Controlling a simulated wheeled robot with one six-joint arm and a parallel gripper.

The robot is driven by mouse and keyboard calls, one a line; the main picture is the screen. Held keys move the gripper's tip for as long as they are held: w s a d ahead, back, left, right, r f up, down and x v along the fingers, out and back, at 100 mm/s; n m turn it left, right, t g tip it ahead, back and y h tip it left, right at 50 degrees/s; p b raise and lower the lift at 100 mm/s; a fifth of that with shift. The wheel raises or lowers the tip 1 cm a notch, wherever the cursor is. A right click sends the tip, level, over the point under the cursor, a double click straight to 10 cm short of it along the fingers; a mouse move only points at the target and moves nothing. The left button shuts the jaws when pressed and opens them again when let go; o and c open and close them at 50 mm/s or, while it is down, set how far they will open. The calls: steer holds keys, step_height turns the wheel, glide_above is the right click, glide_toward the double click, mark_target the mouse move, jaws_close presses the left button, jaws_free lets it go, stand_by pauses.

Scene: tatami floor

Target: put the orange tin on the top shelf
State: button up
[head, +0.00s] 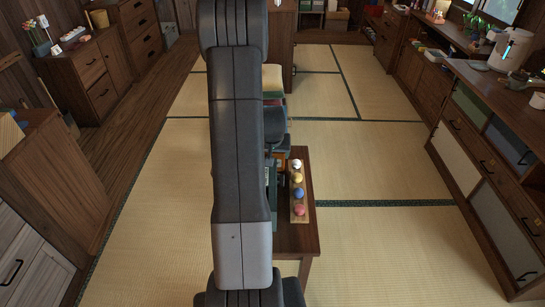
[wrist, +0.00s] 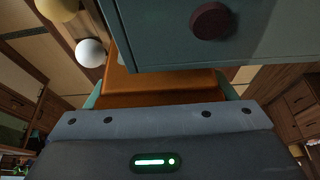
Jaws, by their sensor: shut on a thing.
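The orange tin (wrist: 150,86) is in the middle of the wrist view, between the fingers of my gripper (wrist: 160,94). My gripper is shut on it. Only part of the tin shows, because a teal body with a dark red round knob (wrist: 212,21) covers its upper part in the picture. I cannot tell whether the tin touches that teal body. In the head view my arm hides most of the gripper and the tin. I cannot make out the top shelf for certain in either view.
A low wooden table (head: 297,240) stands behind my arm. On its right side a wooden tray (head: 298,220) holds white, yellow, blue and red balls. A teal thing (head: 271,185) shows beside the tray. Cabinets line both sides; the tatami (head: 370,165) to the right is clear.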

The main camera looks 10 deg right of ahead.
steer(key=shift+f, duration=0.9)
steer(key=shift+f, duration=0.15)
steer(key=o, duration=1.2)
